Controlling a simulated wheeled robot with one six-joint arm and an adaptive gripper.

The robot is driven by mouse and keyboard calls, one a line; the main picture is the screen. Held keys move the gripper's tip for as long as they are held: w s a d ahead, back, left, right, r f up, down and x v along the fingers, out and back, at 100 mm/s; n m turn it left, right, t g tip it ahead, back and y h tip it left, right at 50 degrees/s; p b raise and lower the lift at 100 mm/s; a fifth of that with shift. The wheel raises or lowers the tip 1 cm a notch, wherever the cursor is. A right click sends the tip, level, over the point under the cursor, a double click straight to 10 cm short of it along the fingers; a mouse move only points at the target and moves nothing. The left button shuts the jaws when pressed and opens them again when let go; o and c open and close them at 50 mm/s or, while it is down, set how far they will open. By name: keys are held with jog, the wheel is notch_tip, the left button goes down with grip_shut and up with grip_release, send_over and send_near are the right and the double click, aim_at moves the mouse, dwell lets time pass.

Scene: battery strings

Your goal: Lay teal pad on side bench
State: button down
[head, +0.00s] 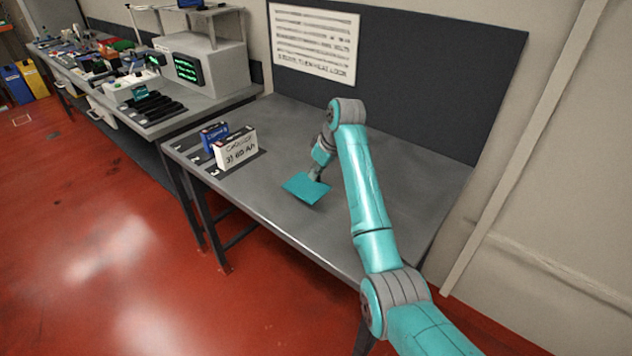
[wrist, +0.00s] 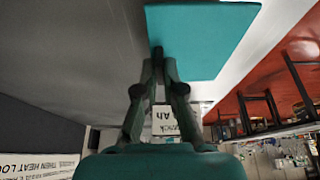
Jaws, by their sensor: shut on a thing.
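The teal pad (head: 306,188) is a thin flat square at the end of my arm, over the front middle of the grey side bench (head: 400,190). My gripper (head: 317,175) is shut on one edge of the pad. In the wrist view the pad (wrist: 205,40) extends out from the closed fingertips of my gripper (wrist: 158,58). The pad looks close to the bench top, but I cannot tell whether it touches it. My wrist hides part of the gripper in the head view.
A white box with lettering (head: 236,150) and a blue battery (head: 214,137) stand at the bench's left end, by dark marked strips. A dark panel with a sign (head: 314,42) rises behind. The bench's right part is clear. A cluttered workbench (head: 190,108) stands to the left.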

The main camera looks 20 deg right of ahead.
jog(key=shift+f, duration=1.75)
jog(key=shift+f, duration=0.1)
jog(key=c, duration=1.3)
grip_release()
jog(key=v, duration=1.2)
